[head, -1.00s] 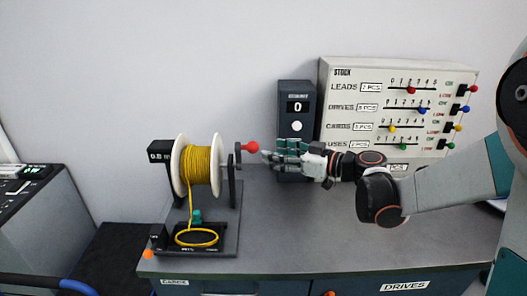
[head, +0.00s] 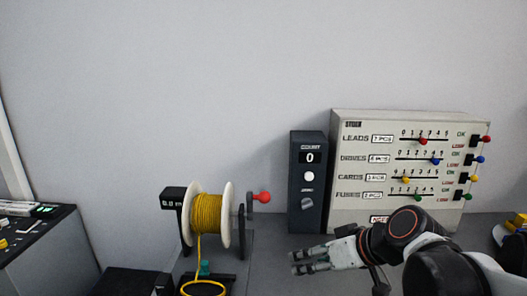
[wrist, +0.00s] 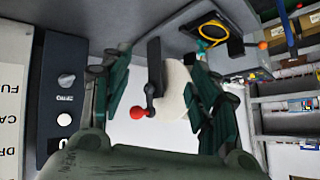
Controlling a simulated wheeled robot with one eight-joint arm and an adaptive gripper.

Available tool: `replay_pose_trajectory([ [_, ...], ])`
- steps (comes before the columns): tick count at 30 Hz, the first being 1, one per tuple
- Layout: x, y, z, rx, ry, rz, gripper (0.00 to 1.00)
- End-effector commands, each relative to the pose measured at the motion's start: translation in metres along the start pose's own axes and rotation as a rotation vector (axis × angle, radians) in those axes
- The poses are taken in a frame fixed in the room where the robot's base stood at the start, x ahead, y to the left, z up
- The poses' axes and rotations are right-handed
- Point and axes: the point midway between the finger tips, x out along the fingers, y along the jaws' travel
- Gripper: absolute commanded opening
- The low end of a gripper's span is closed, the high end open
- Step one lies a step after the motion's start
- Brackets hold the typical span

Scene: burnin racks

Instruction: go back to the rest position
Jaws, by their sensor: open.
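My gripper (head: 310,262) is open and empty, low over the grey bench, right of the cable spool. Its spread dark green fingers also show in the wrist view (wrist: 155,95), with nothing between them. The yellow cable spool (head: 208,220) stands on its holder, with a red-knobbed crank (head: 263,197) on its right side. The red knob also shows in the wrist view (wrist: 137,113), beyond the fingers and apart from them. A yellow cable loop (head: 203,289) lies below the spool, partly cut off by the frame's lower edge.
A dark counter box (head: 309,185) reading 0 stands behind my gripper. The white stock panel (head: 410,130) with coloured sliders and switches stands right of it, behind my arm. A control console (head: 40,245) is at the far left. The bench (head: 270,250) between spool and gripper is clear.

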Motion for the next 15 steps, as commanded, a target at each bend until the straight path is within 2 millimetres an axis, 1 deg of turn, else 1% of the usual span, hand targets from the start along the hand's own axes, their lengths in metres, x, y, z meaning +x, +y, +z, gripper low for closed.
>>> replay_pose_trajectory([
  [1, -0.008, -0.004, 0.014, 0.024, -0.029, 0.037, 0.55],
  [3, -0.02, -0.004, 0.033, 0.067, -0.066, 0.101, 0.55],
  [9, -0.056, 0.004, 0.079, 0.172, -0.123, 0.296, 0.55],
  [12, -0.072, 0.009, 0.097, 0.209, -0.128, 0.383, 0.55],
  [15, -0.085, 0.015, 0.108, 0.234, -0.122, 0.45, 0.55],
])
